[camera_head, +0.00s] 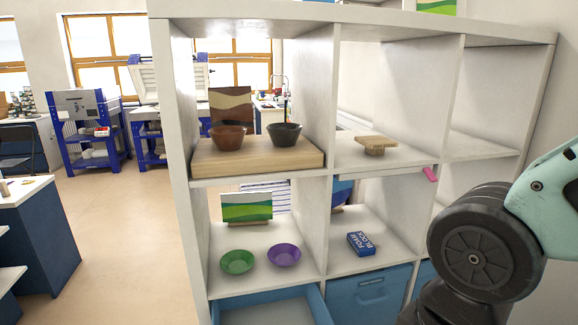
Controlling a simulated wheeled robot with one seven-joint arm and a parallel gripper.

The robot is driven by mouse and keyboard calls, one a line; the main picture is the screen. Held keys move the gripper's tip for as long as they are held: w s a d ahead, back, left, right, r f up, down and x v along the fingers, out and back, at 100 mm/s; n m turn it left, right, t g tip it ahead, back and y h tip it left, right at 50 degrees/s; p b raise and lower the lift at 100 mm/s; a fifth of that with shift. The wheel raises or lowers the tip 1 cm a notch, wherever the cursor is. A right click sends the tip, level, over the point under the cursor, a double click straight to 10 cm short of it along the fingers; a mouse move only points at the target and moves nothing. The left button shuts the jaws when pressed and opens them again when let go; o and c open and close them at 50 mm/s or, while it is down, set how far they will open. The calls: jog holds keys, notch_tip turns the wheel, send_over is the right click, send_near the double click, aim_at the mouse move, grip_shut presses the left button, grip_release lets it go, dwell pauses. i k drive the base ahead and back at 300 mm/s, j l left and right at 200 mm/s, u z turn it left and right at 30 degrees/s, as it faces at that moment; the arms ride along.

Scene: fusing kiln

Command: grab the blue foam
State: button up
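The blue foam block (361,243), with white lettering "FOAM BLOCK", lies on the lower shelf (345,264) of the white cubby unit, in the middle compartment near its front edge. Nothing covers it. My arm shows at the right edge of the view, dark and pale green, in front of the unit's right side. My gripper is not in view, so its state is hidden.
Green (237,261) and purple (284,254) bowls sit in the compartment left of the foam. White dividers (325,235) bound its compartment. An open blue drawer (268,310) juts out at lower left. Above are a wooden stand (376,145) and a pink item (430,174).

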aim_at(359, 241)
jog(key=i+j+z, duration=0.65)
jog(key=j+z, duration=0.15)
jog(key=i+j+z, duration=0.25)
jog(key=j, duration=0.25)
jog(key=k, duration=0.1)
